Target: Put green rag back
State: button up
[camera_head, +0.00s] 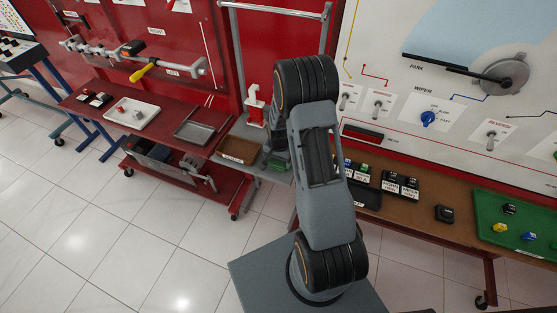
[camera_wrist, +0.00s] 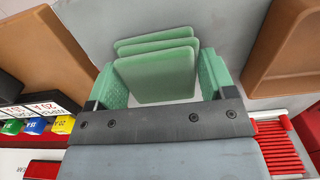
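The green rag (camera_wrist: 160,78) shows in the wrist view as several flat, folded-looking pale green layers. It sits between the two green-padded fingers of my gripper (camera_wrist: 160,82). Its side edges meet or nearly meet both pads, and its far layers reach past the fingertips. My gripper looks shut on it, with the fingers set wide apart by its width. In the head view my arm hides most of the gripper. A green patch (camera_head: 278,165) shows beside the arm; I cannot tell whether it is rag or finger pad.
A brown labelled tray (camera_head: 237,150) stands on the grey cart left of my arm; a brown tray also shows at right in the wrist view (camera_wrist: 290,50). The brown bench (camera_head: 420,215) at right carries dark modules and a green tray (camera_head: 490,232). A red cart (camera_head: 165,145) stands left.

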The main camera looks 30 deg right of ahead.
jog(key=o, duration=0.4)
jog(key=shift+r, duration=0.15)
notch_tip(320, 180, up, 11)
notch_tip(320, 180, up, 6)
jog(key=n, duration=0.2)
send_over(275, 166)
jog(key=s+a+r+n+t, duration=0.1)
jog(key=s+a+r+n, duration=0.1)
jog(key=s+r, duration=0.1)
jog(key=s+a+r+n+t, duration=0.1)
jog(key=s+a+r+n, duration=0.1)
jog(key=s, duration=0.4)
jog(key=s+a+r+n+t, duration=0.1)
jog(key=s+a+r+n, duration=0.2)
jog(key=s+r, duration=0.2)
jog(key=shift+r+n+t, duration=0.15)
jog(key=shift+n+t, duration=0.15)
jog(key=shift+t, duration=0.1)
